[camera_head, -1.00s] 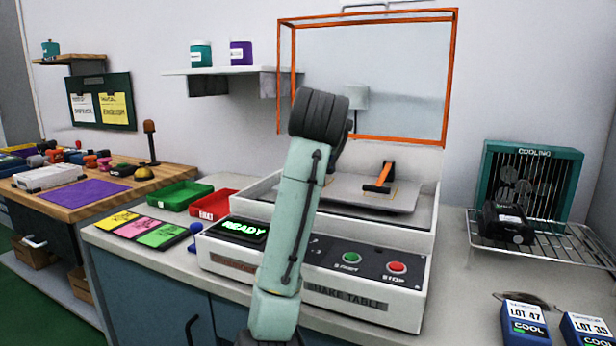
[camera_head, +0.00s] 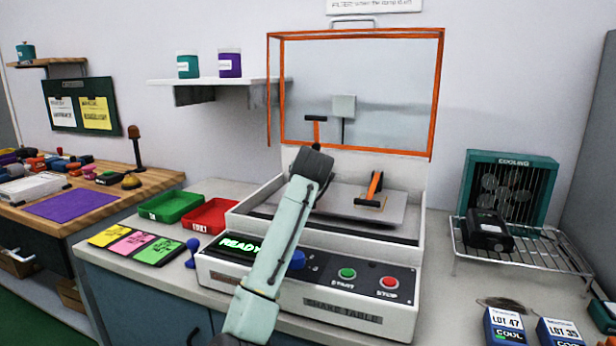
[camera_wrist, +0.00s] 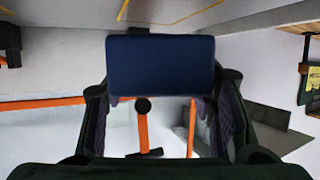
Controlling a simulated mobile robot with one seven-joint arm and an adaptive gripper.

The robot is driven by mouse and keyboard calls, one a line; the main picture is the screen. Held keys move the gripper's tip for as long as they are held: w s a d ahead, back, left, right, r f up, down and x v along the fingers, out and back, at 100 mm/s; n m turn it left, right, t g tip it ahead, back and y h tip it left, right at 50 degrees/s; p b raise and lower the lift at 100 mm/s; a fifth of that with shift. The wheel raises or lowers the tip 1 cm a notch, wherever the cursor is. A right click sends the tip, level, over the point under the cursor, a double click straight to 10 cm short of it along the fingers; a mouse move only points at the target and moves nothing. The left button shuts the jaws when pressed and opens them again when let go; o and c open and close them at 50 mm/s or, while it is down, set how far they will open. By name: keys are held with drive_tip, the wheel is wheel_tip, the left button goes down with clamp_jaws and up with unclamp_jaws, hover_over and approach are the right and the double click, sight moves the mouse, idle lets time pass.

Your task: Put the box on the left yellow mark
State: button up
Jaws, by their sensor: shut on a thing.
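The box (camera_wrist: 160,66) shows a plain dark blue face in the wrist view. My gripper (camera_wrist: 160,94) is shut on it, with a finger on each side. In the head view my arm hides both the gripper and the box. The shake table (camera_head: 345,304) stands on the bench with its grey plate (camera_head: 345,200) on top. An orange-handled clamp (camera_head: 374,189) stands on the right of the plate, with a little yellow at its base. Another orange handle (camera_head: 316,128) shows behind my arm. Yellow lines (camera_wrist: 195,15) cross a pale surface at the top of the wrist view. The left mark is hidden in the head view.
An orange-framed clear guard (camera_head: 431,110) is raised over the table. Green (camera_head: 171,205) and red (camera_head: 209,217) trays stand to the left. A cooling rack (camera_head: 525,250) with a black box (camera_head: 488,231) stands right. Blue lot boxes (camera_head: 505,325) sit at front right.

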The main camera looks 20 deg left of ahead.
drive_tip(key=w, duration=0.1)
drive_tip(key=w+a+p, duration=0.1)
drive_tip(key=w, duration=0.1)
drive_tip(key=shift+w+a+r, duration=0.1)
drive_tip(key=shift+w+a, duration=0.05)
drive_tip(key=shift+w, duration=0.05)
wheel_tip(320, 180, down, 4)
drive_tip(key=shift+r+p, duration=0.2)
drive_tip(key=shift+p, duration=0.1)
drive_tip(key=o, duration=1.3)
drive_tip(key=shift+c, duration=0.2)
drive_tip(key=b+v, duration=0.3)
drive_tip(key=v, duration=0.9)
